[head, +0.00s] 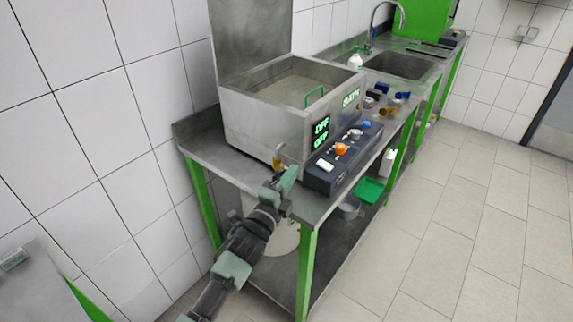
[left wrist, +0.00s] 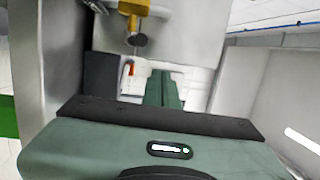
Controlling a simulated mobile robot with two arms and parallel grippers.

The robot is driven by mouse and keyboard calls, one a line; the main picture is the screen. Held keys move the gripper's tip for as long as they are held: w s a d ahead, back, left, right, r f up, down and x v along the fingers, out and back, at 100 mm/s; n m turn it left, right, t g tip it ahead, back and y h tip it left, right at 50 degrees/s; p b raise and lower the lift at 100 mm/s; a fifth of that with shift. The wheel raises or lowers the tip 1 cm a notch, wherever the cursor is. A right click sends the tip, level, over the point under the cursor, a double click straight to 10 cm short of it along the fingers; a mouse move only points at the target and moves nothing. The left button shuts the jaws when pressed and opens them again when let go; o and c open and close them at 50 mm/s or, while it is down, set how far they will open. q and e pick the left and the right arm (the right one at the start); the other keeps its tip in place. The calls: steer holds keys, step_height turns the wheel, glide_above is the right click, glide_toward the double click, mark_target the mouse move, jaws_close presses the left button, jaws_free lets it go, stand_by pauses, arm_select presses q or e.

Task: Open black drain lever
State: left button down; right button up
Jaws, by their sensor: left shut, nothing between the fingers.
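The steel bath tank (head: 262,127) stands on the bench with its lid up. A brass drain fitting (head: 278,163) sticks out low on its near side. In the left wrist view the brass fitting (left wrist: 133,7) is at the top, with a small black end, the drain lever (left wrist: 138,40), below it. My left gripper (head: 290,173) is just beside the fitting, to its right in the head view. Its green fingers (left wrist: 164,88) are together and empty, below and right of the black end. I cannot tell whether they touch the lever. My right gripper is out of view.
A dark control box (head: 343,156) with coloured knobs stands close to the right of my gripper. Blue and brass parts (head: 387,110) lie farther along the bench (head: 200,138). A sink (head: 400,65) is at the back. The floor at right is clear.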

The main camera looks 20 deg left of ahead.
arm_select(q)
steer(key=shift+w+a+r, duration=0.1)
steer(key=shift+w+a, duration=0.9)
steer(key=shift+w, duration=0.1)
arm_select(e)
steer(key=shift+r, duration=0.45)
